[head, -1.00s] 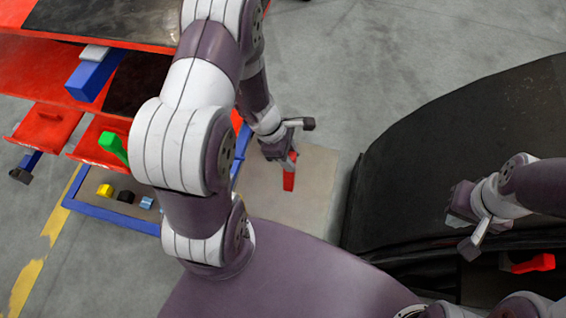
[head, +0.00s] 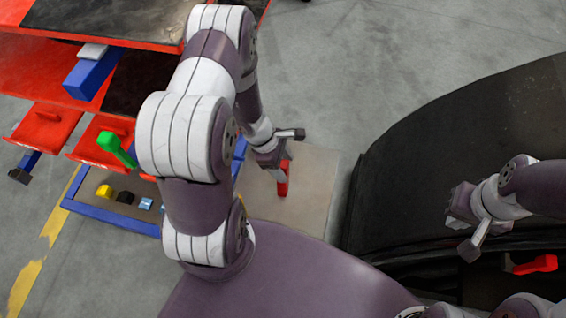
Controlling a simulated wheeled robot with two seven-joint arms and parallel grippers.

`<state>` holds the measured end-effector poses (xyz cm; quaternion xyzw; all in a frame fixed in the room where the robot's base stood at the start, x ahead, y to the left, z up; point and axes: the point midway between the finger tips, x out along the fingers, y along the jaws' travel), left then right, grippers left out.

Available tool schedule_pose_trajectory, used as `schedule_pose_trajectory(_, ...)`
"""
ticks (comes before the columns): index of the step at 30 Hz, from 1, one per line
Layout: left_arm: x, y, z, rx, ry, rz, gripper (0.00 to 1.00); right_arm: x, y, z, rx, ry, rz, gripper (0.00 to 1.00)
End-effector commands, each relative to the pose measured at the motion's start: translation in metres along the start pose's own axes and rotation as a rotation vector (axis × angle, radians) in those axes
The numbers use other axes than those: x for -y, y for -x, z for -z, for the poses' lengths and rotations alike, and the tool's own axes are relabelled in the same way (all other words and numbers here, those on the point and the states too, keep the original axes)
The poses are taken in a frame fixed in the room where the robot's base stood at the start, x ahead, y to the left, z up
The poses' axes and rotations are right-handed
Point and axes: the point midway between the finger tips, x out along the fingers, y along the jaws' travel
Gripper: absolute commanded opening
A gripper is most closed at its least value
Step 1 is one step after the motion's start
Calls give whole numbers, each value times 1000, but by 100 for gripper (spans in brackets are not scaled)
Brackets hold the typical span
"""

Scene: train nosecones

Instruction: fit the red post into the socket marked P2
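A red post (head: 283,180) extends from the fingertips of my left gripper (head: 277,160), over the beige panel right of the blue frame. It moves together with the gripper, which looks shut on it. The arm and gripper hide its upper end. My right gripper (head: 460,207) is over the dark curved shell at the right; its fingers are too small and dark to tell open from shut. Another red piece (head: 535,264) sits low at the right, below the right arm. No socket marked P2 can be read.
A red and blue cart with trays (head: 47,130) stands at the left. Yellow (head: 104,191), black (head: 125,197) and light blue (head: 146,203) pieces lie inside a blue frame (head: 110,218). The dark shell (head: 450,150) fills the right.

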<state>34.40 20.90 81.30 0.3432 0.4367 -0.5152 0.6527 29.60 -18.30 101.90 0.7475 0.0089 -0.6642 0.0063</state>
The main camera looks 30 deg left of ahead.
Motion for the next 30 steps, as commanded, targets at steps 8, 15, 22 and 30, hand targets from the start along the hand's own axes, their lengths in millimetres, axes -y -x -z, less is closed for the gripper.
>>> schedule_pose_trajectory(8,0,8,-3,0,0,0,62,0,8,1,0,0,0,0)
schedule_pose_trajectory(15,-1,55,-2,-1,0,-3,62,0,15,2,0,0,0,0)
schedule_pose_trajectory(22,2,98,-21,-39,-235,25,62,0,18,2,0,0,0,0)
schedule_pose_trajectory(30,48,192,-95,-315,-1652,217,62,0,17,2,0,0,0,0)
